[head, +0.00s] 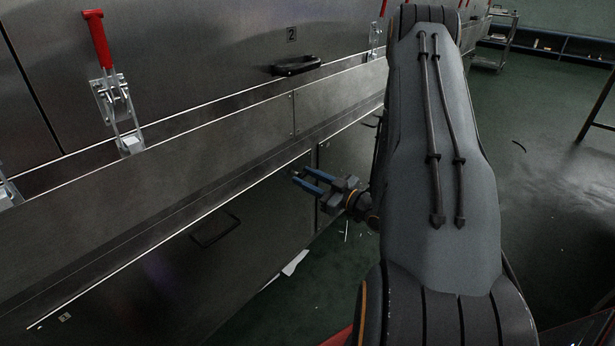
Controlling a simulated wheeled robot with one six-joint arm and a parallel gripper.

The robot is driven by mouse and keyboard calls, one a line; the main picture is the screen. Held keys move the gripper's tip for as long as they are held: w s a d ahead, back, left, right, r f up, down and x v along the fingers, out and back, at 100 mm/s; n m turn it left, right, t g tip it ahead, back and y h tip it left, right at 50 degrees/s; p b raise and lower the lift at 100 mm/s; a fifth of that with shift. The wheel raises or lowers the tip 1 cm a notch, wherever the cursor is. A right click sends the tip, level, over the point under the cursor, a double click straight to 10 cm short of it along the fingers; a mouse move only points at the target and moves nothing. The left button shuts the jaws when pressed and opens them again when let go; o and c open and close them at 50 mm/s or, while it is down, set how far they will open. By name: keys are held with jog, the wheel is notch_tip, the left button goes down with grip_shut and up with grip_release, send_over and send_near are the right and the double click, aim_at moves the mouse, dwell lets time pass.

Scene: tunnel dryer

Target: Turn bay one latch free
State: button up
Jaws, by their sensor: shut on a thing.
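The bay one panel, a dark lower steel door (150,260), carries a small plate (65,317) that seems to read 1, and a dark pull handle (215,228). My gripper (297,177), with two blue fingers, is at the upper right part of this door, close to its right edge. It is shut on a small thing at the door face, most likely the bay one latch. That thing is mostly hidden between the fingertips, so its turn angle cannot be told.
Above are red-handled toggle clamps (104,60) and a black handle (295,65) under a plate marked 2. A white scrap (295,262) lies on the green floor below my gripper. A wheeled cart (495,40) stands at the back. The floor to the right is mostly clear.

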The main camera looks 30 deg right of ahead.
jog(key=n+p, duration=0.3)
jog(key=n, duration=0.1)
jog(key=shift+r+n, duration=0.1)
jog(key=shift+n, duration=0.2)
jog(key=n+p, duration=0.2)
jog(key=n, duration=0.1)
jog(key=shift+n, duration=0.3)
jog(key=n+p, duration=0.2)
jog(key=n, duration=0.2)
jog(key=shift+s+p, duration=0.1)
jog(key=shift+p, duration=0.25)
jog(key=shift+f+n+p, duration=0.2)
jog(key=shift+n+p, duration=0.65)
jog(key=shift+n, duration=1.25)
jog(key=o, duration=1.1)
jog(key=shift+p+v, duration=0.6)
jog(key=shift+v, duration=3.25)
